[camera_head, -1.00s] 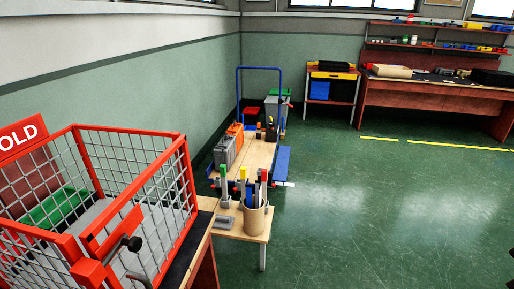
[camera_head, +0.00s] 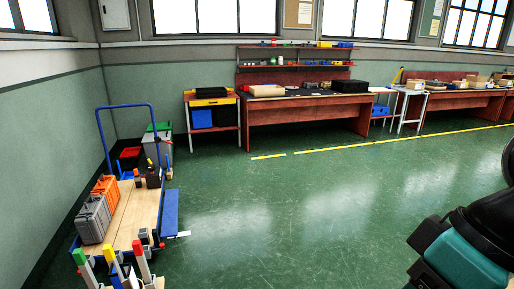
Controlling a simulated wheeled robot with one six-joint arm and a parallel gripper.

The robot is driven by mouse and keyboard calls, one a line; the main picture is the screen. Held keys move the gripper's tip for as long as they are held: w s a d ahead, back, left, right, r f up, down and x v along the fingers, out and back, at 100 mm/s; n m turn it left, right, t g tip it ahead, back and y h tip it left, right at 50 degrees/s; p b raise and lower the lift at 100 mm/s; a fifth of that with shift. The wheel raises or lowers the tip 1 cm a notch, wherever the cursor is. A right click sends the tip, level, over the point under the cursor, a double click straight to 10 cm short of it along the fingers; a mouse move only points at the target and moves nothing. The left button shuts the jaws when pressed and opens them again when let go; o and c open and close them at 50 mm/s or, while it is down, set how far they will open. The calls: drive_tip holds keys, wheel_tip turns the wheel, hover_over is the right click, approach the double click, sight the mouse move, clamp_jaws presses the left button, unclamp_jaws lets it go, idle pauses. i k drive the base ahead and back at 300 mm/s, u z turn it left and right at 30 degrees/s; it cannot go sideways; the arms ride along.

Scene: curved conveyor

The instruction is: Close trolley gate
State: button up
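A flat trolley (camera_head: 128,213) with a wooden deck and a blue tube handle (camera_head: 126,107) stands at the left by the wall. Grey cases (camera_head: 93,218) and an orange case (camera_head: 106,187) sit along its left side. A long blue panel (camera_head: 170,213) runs along its right side, low and close to the floor; it looks folded down, away from the deck. Part of my arm (camera_head: 462,255) shows at the lower right. My gripper is not in view.
A small table (camera_head: 211,99) with a yellow drawer and a red-brown workbench (camera_head: 303,111) stand at the back. Tools and blocks on a small table (camera_head: 125,275) are at the lower left. The green floor (camera_head: 300,215) in the middle is clear, with a yellow line beyond.

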sight(169, 226)
drive_tip(key=z, duration=0.25)
drive_tip(key=i, duration=2.3)
drive_tip(key=u, duration=0.55)
drive_tip(key=i, duration=2.05)
drive_tip(key=u, duration=1.3)
drive_tip(key=i, duration=0.85)
drive_tip(key=u, duration=0.35)
